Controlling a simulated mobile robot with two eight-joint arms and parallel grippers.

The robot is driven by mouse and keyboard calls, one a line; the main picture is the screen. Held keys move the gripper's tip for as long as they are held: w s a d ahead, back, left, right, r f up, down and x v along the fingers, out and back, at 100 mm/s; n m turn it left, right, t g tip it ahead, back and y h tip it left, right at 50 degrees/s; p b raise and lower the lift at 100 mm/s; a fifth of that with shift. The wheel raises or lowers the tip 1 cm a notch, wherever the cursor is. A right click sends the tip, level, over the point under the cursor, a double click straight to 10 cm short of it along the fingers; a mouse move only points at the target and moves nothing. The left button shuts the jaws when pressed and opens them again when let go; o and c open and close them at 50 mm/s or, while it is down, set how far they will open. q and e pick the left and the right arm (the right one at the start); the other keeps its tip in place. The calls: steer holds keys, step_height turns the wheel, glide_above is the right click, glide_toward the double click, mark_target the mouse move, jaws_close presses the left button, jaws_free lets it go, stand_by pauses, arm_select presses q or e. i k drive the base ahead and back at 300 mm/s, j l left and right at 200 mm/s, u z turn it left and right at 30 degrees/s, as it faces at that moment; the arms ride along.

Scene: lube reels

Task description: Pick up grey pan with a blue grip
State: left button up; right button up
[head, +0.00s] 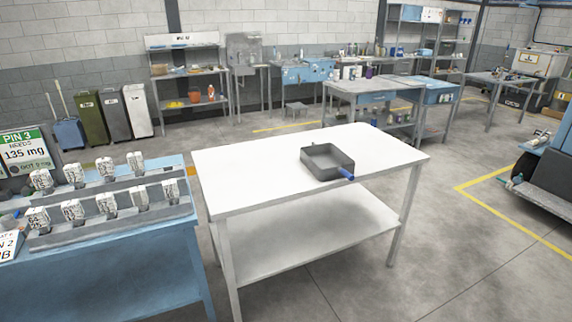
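A grey square pan (327,162) sits upright on the white table (250,165), right of the middle of its top. It looks empty. Its short blue grip (346,174) sticks out from the pan's near right corner, toward the table's front right edge. Neither of my grippers is in the head view, and nothing touches the pan.
The rest of the white tabletop is bare; a lower shelf (310,235) under it is empty. A blue bench (130,265) with several white labelled items on racks stands close on the left. Workbenches (375,92) stand behind. Open floor (480,260) lies to the right.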

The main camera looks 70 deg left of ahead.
mark_target(327, 162)
steer(key=u, duration=2.25)
steer(key=i+l+u, duration=0.1)
steer(key=i, duration=0.45)
steer(key=i+l+u, duration=0.1)
steer(key=i, duration=0.45)
steer(key=i+l, duration=0.2)
steer(key=i, duration=0.35)
steer(key=i+l+u, duration=0.15)
steer(key=i, duration=0.4)
